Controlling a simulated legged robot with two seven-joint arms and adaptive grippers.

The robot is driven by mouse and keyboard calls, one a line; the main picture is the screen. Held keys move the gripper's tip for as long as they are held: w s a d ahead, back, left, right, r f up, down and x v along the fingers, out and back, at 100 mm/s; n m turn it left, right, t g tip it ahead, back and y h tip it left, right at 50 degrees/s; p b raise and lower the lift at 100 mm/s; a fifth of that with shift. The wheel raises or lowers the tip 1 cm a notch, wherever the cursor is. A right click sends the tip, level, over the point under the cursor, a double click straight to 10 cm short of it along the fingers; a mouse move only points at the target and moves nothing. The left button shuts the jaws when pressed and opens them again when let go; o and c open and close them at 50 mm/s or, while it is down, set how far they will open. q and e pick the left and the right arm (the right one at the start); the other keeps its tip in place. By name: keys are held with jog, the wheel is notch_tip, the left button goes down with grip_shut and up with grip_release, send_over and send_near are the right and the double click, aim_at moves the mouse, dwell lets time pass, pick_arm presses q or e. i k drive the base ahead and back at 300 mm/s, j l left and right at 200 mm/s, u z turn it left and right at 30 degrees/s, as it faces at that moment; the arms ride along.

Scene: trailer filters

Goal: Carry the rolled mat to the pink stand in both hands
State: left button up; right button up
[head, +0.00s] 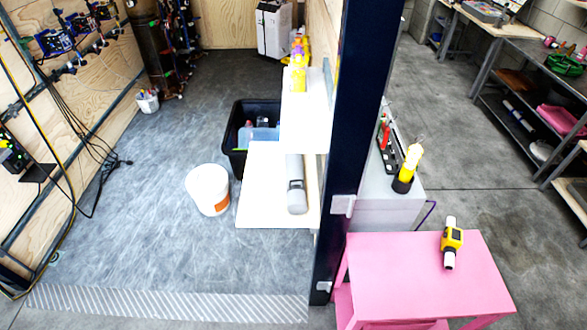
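A grey roll (296,172), which looks like the rolled mat, lies on the white lower shelf (262,205) inside the trailer. It lies lengthwise, with its rounded near end close to the shelf's front edge and a dark mark there. The pink stand (385,262) is at the front right, outside the trailer. A yellow and white handheld tool (451,242) lies on the right part of its top; the left part is bare. Neither of my grippers is in view.
A dark blue post (350,130) stands between the shelf and the pink stand. A white bucket (208,190) and black bin (240,112) are left of the shelf. A grey cabinet (385,208) stands behind the stand. The trailer floor at left is mostly clear.

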aim_at(421, 291)
jog(key=z, duration=1.45)
